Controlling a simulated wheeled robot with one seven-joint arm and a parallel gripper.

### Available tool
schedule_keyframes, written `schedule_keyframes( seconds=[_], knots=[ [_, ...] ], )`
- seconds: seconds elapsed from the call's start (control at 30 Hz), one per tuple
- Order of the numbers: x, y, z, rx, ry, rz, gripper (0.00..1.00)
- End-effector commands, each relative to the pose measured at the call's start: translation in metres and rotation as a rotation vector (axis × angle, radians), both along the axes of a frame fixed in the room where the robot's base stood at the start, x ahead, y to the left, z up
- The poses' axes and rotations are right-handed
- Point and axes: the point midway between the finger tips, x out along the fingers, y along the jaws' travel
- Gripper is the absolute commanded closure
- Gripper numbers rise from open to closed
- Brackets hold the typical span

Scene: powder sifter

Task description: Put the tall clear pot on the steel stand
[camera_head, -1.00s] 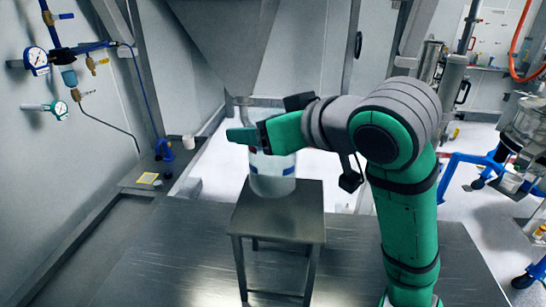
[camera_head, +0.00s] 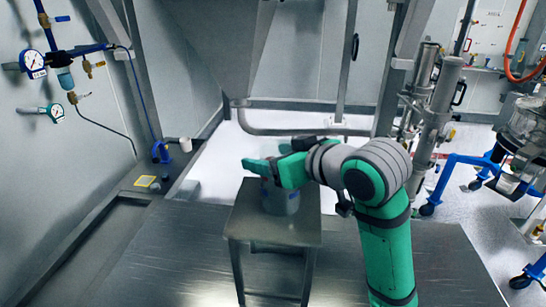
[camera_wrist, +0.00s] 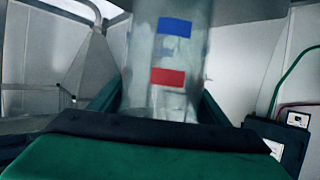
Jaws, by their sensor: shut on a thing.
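The tall clear pot (camera_head: 279,197) is upright over the top of the steel stand (camera_head: 252,222), near its back part. Its base looks to be at the stand's top, but I cannot tell whether it touches. My gripper (camera_head: 268,170) is shut on the pot's upper part, and its green fingers hide the rim. In the wrist view the pot (camera_wrist: 168,70) stands between the two fingers (camera_wrist: 163,112), with a blue and a red mark on its wall.
The stand is on a brushed metal platform (camera_head: 180,265). Gauges and pipes (camera_head: 35,65) are on the left wall. A large metal hopper (camera_head: 205,45) hangs behind the stand. A blue-framed cart (camera_head: 455,165) is at the right. The stand's front top is clear.

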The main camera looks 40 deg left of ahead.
Motion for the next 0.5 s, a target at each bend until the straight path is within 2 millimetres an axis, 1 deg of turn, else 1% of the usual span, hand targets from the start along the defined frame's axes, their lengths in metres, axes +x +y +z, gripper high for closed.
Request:
schedule_keyframes(
  seconds=[0.1, 0.2, 0.23, 0.27, 0.3, 0.5],
  knots=[
    [-0.003, 0.0045, -0.0008, 0.0, 0.0, 0.009, 0.67],
    [-0.0029, 0.0045, -0.0036, 0.0, 0.001, 0.008, 0.67],
    [-0.0025, 0.0039, -0.0032, 0.0, 0.001, 0.007, 0.24],
    [-0.0019, 0.0031, -0.0031, -0.001, 0.002, 0.006, 0.16],
    [-0.0011, 0.0019, -0.003, -0.001, 0.001, 0.003, 0.12],
    [0.0021, -0.003, -0.003, -0.001, 0.001, -0.006, 0.12]
  ],
)
